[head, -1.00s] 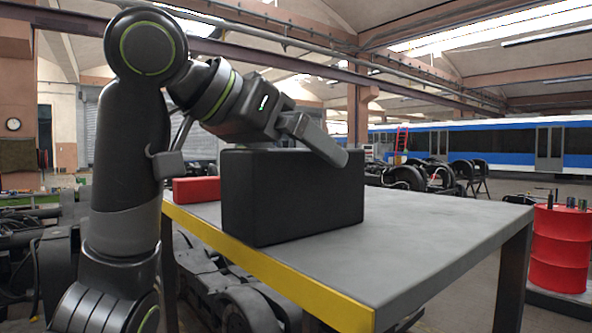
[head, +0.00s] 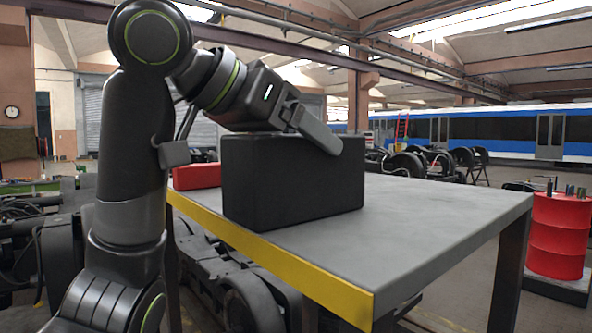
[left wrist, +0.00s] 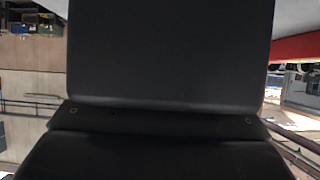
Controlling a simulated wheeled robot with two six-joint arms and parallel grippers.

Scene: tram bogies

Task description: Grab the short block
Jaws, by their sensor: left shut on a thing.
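A black rectangular block (head: 300,185) stands on the grey table (head: 420,215) near its yellow front edge. My left gripper (head: 322,136) reaches over the top of this block from the left. One finger shows against the upper right part of the block; the other finger is hidden. The gripper is shut on the black block, which rests on the table top. In the left wrist view the dark block (left wrist: 170,50) fills most of the picture, close to the camera. A smaller, lower red block (head: 195,176) lies behind it at the table's left. My right gripper is not in view.
A red drum (head: 557,235) with small items on top stands right of the table. Dark bogie parts (head: 245,295) lie under and left of the table. The right side of the table top is clear. A blue and white tram (head: 490,135) stands far back.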

